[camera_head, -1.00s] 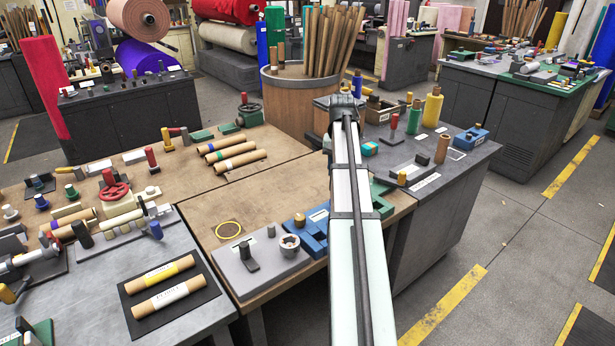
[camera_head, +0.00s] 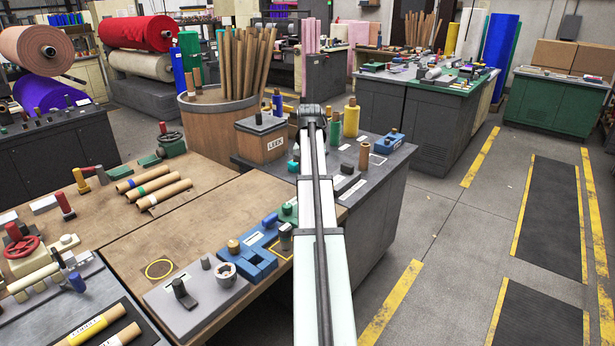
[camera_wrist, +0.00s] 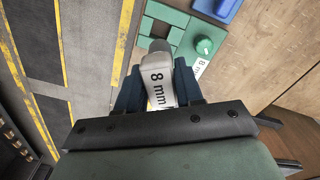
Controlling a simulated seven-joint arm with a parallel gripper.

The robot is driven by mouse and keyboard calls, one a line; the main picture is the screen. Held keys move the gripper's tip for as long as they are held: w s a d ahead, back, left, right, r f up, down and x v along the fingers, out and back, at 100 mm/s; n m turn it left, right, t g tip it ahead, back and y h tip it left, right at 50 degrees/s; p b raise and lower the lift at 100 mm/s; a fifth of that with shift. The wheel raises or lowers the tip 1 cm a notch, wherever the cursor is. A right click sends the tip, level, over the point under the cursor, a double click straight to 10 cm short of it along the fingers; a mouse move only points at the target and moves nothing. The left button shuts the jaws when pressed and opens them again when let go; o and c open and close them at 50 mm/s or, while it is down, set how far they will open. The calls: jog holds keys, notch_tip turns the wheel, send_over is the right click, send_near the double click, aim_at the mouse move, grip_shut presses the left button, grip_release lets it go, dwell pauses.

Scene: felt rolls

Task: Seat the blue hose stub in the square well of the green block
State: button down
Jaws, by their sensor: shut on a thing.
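In the wrist view my gripper (camera_wrist: 158,75) is shut on a pale grey piece (camera_wrist: 160,47) with a white "8 mm" label. A round green knob (camera_wrist: 205,46) stands on the green part. In the head view a blue cylinder (camera_head: 270,220), probably the hose stub, lies left of a green part (camera_head: 288,211). My arm hides the gripper and most of the block there.
A blue block (camera_head: 262,254) with a brass knob and a grey plate (camera_head: 190,298) with fittings stand left of my arm. Cardboard tubes (camera_head: 155,190) lie further left. A labelled box (camera_head: 262,140) and upright rolls (camera_head: 351,119) stand behind. Bare wooden bench (camera_head: 190,235) lies between.

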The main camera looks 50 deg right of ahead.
jog(key=shift+f, duration=0.1)
jog(key=shift+f, duration=2.4)
jog(key=shift+f, duration=0.1)
jog(key=shift+f, duration=1.6)
jog(key=shift+f, duration=1.9)
dwell(1.9)
